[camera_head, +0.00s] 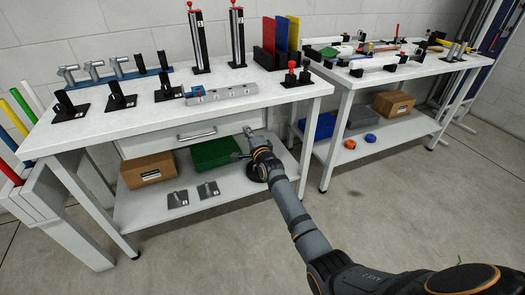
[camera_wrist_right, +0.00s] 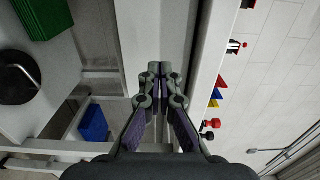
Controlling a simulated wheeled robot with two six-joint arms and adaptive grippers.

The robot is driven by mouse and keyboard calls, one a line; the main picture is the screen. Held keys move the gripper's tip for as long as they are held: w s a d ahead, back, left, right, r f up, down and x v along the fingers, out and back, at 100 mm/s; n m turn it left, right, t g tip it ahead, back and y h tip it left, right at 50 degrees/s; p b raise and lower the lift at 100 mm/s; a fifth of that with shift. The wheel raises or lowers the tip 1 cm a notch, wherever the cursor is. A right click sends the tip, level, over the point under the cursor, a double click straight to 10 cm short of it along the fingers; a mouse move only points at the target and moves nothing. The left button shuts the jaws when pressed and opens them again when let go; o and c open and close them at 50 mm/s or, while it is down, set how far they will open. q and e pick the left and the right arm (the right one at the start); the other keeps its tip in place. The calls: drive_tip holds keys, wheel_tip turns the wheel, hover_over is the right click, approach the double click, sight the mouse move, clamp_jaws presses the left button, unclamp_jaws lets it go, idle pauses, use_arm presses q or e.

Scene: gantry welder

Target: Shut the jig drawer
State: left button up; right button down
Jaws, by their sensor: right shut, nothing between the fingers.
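The jig drawer (camera_head: 152,142) is a pale panel with a metal bar handle (camera_head: 197,135), under the top of the left workbench. How far it stands out from the bench frame is hard to tell. My right gripper (camera_head: 243,148) is shut and empty, at the right end of the drawer, to the right of the handle. In the right wrist view the shut fingertips (camera_wrist_right: 155,72) point at a pale panel (camera_wrist_right: 150,35) below the bench edge; I cannot tell whether they touch it. My left gripper is not in view.
The bench top (camera_head: 130,97) carries black stands and jigs along its edge. The shelf below holds a cardboard box (camera_head: 148,170), a green bin (camera_head: 215,152) and flat grey plates (camera_head: 207,189). A second bench (camera_head: 345,82) stands to the right. The floor in front is clear.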

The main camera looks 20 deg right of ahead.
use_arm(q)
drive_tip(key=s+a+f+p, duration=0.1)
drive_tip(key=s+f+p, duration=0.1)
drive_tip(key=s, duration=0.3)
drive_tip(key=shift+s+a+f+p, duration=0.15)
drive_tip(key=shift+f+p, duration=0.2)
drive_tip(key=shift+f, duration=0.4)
use_arm(e)
drive_tip(key=s, duration=0.8)
drive_tip(key=shift+s+f, duration=0.3)
drive_tip(key=shift+s, duration=0.05)
